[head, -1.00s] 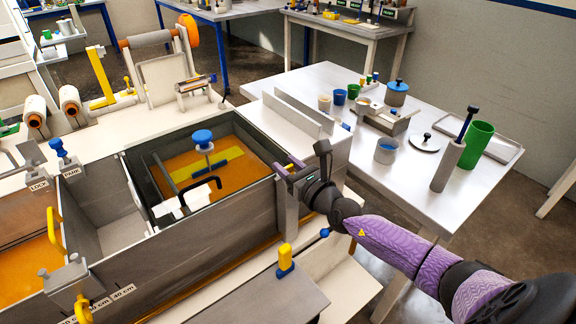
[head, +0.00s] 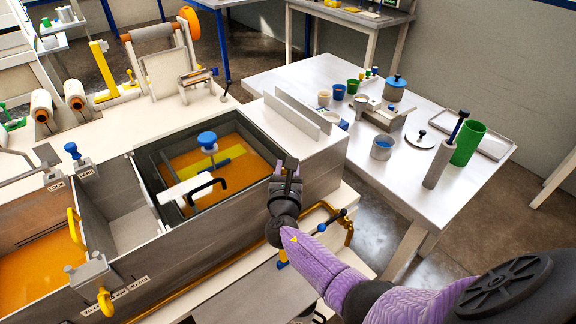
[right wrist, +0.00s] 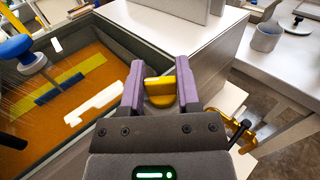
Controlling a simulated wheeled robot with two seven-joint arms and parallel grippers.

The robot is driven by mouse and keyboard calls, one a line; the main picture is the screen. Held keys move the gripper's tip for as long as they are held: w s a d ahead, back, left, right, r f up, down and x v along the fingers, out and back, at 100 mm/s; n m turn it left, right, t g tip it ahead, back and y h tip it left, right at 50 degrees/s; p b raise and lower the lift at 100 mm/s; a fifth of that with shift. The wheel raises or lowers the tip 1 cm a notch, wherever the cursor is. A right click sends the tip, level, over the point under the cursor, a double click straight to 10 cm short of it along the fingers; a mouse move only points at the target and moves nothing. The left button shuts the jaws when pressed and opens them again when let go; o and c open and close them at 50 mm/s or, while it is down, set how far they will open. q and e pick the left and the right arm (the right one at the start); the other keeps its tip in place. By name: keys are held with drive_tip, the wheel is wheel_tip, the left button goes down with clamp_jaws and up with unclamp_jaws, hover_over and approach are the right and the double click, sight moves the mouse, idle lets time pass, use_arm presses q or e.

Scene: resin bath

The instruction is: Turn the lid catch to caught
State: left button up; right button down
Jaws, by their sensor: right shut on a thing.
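The yellow lid catch (right wrist: 160,90) sits at the tank's right rim in the right wrist view. My right gripper (right wrist: 160,85) has its two purple fingers on either side of it and is shut on it. In the head view my right gripper (head: 286,172) is at the right corner of the resin bath (head: 160,202), and it hides the catch there. The bath holds orange resin, with a blue knob (head: 207,138) on a stem and a black handle (head: 206,188). My left gripper is not in view.
A white table (head: 330,75) with cups, a green cylinder (head: 467,144) and a grey cylinder (head: 439,163) stands to the right. A yellow clamp (head: 349,232) sticks out beside my right forearm. A white block top lies just beyond the gripper.

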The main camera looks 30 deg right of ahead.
drive_tip(key=shift+a+f+m+g+h+b, duration=0.1)
drive_tip(key=shift+f+m+g+h+b, duration=0.1)
drive_tip(key=shift+m+g+h+b, duration=0.65)
drive_tip(key=m+g+h+b, duration=0.2)
drive_tip(key=m+g+b, duration=0.1)
drive_tip(key=g, duration=0.1)
drive_tip(key=m+g+h+b, duration=0.3)
drive_tip(key=g+b, duration=0.1)
drive_tip(key=shift+m+g+b, duration=0.4)
drive_tip(key=shift+m+g, duration=0.05)
drive_tip(key=shift+g, duration=0.3)
drive_tip(key=shift+r+g+h, duration=0.2)
drive_tip(key=shift+g+h, duration=0.05)
drive_tip(key=shift+g, duration=0.05)
drive_tip(key=shift+c, duration=1.6)
unclamp_jaws()
